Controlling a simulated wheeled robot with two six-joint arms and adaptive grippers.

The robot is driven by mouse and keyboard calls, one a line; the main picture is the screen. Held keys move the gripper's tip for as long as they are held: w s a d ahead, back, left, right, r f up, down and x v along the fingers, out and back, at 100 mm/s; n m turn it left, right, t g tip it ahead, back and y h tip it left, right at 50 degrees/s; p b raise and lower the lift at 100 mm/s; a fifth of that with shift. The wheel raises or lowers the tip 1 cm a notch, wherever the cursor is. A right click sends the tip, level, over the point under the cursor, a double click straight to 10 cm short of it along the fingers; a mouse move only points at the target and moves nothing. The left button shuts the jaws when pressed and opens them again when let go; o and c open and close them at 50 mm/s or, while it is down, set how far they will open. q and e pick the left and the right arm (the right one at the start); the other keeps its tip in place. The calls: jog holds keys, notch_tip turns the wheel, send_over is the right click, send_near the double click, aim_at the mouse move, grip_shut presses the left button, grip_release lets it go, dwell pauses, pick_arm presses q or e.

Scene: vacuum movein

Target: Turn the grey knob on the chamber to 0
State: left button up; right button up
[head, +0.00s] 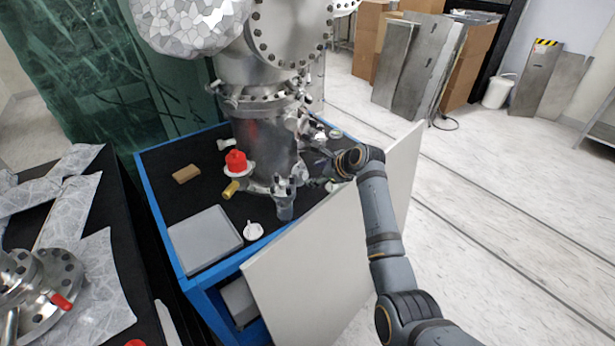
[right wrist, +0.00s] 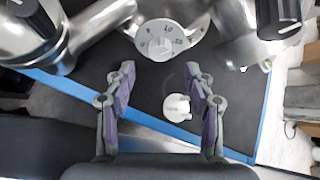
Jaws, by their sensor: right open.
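A round grey knob (right wrist: 163,40) with numbers on its face shows at the top middle of the right wrist view. It sits on the steel chamber (head: 265,145), a column standing on a black bench top in the head view. My right gripper (right wrist: 160,80) is open and empty; its two purple-padded fingers are apart, with the knob beyond their tips and not between them. In the head view the right gripper (head: 322,170) is close beside the chamber's lower right side, partly lost among fittings. Which number the knob is set to cannot be told. My left gripper is not in view.
Black knobs (right wrist: 290,12) flank the grey one. A white knob-like part (head: 253,230) lies on the bench by a grey flat box (head: 204,240). A red-capped fitting (head: 236,160) is left of the chamber. A pale panel (head: 320,265) stands along the bench's right side.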

aim_at(305, 176)
jog(key=x, duration=0.5)
jog(key=shift+w+a+f+b, duration=0.15)
jog(key=shift+w+f+b, duration=0.1)
jog(key=shift+b, duration=0.1)
jog(key=shift+s, duration=0.1)
